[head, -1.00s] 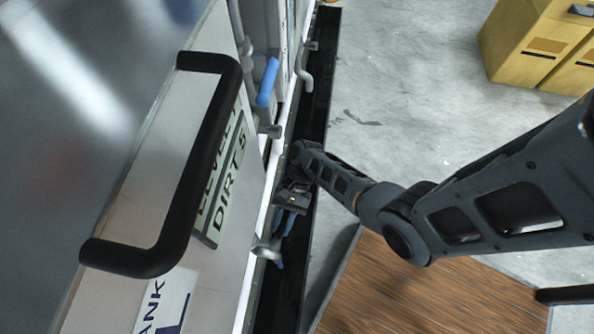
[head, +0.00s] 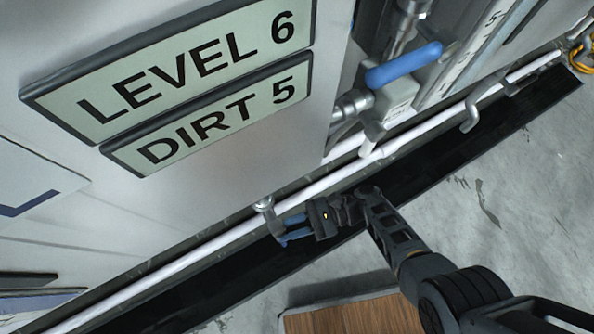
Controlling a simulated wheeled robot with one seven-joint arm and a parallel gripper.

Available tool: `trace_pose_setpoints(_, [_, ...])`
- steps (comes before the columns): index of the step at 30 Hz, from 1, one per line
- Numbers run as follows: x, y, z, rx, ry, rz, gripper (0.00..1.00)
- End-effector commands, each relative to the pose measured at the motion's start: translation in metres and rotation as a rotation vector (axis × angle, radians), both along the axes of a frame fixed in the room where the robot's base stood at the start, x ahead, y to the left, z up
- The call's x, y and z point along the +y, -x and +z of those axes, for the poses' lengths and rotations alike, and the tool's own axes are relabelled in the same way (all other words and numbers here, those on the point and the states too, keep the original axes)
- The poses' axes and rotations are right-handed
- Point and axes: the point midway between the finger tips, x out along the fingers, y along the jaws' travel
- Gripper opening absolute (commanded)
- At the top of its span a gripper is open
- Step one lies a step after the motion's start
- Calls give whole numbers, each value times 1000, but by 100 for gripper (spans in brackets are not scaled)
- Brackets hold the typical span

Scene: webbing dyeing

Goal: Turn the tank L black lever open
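The tank's pale side panel (head: 225,150) fills the left of the head view. A small grey valve fitting (head: 263,206) sticks out low on it, above the dark trough. My gripper (head: 283,231) is at this fitting, with its two blue fingers pointing left and a gap between them. The fingers are open beside the fitting; I cannot tell whether they touch it. I cannot make out a black lever; it may be hidden at the fingers or too small to see.
A valve with a blue lever (head: 404,65) stands higher up to the right. Signs reading LEVEL 6 (head: 180,65) and DIRT 5 (head: 210,115) are on the panel. A white pipe (head: 190,262) runs above the black trough (head: 440,165). Grey floor (head: 530,190) is clear at right.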

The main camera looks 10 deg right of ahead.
Motion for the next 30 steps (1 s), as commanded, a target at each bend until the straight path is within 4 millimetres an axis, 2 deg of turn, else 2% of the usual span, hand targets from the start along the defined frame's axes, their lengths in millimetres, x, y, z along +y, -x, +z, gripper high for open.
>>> trace_pose_setpoints(16, [3, 2, -2, 11, -22, 2, 0])
trace_pose_setpoints(17, [3, 2, -2, 11, -21, 2, 24])
trace_pose_setpoints(18, [3, 2, -2, 11, -21, 2, 28])
trace_pose_setpoints(24, [3, 1, -1, 9, -22, 1, 47])
trace_pose_setpoints(30, [3, 1, -1, 9, -23, 0, 48])
